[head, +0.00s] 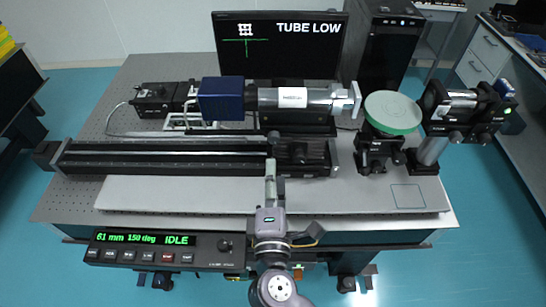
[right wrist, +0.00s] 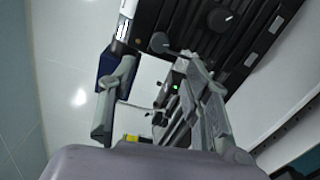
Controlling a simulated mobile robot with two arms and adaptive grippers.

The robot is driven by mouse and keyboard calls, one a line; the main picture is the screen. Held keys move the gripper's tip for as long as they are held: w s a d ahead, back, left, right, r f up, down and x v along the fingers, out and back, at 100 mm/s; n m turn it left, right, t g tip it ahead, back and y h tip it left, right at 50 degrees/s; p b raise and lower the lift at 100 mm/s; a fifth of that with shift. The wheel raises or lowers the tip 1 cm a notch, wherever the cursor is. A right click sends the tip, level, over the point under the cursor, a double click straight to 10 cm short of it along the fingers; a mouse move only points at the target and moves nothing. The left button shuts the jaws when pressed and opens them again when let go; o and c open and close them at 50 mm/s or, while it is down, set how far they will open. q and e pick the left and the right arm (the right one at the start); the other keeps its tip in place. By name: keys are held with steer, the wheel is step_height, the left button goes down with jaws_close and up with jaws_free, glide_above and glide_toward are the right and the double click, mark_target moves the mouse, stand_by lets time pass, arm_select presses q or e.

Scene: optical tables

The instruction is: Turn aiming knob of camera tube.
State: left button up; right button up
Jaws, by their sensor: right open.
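The camera tube (head: 295,98) is a silver cylinder with a white label, lying level along the back of the table, with a dark blue box (head: 221,99) at its left end. My right gripper (head: 270,170) reaches in from the front, in front of the tube and over the rail's right part. In the right wrist view its two fingers (right wrist: 158,95) stand apart with nothing held between them. My left gripper is not in view.
A black rail (head: 160,158) runs in front of the tube. A monitor (head: 280,50) behind reads "TUBE LOW". A green disc (head: 392,112) on a mount and another optical mount (head: 465,105) stand at right. The control box (head: 160,249) in front reads "61 mm 150 deg IDLE".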

steer(key=s, duration=0.2)
steer(key=shift+s, duration=0.3)
stand_by(0.3)
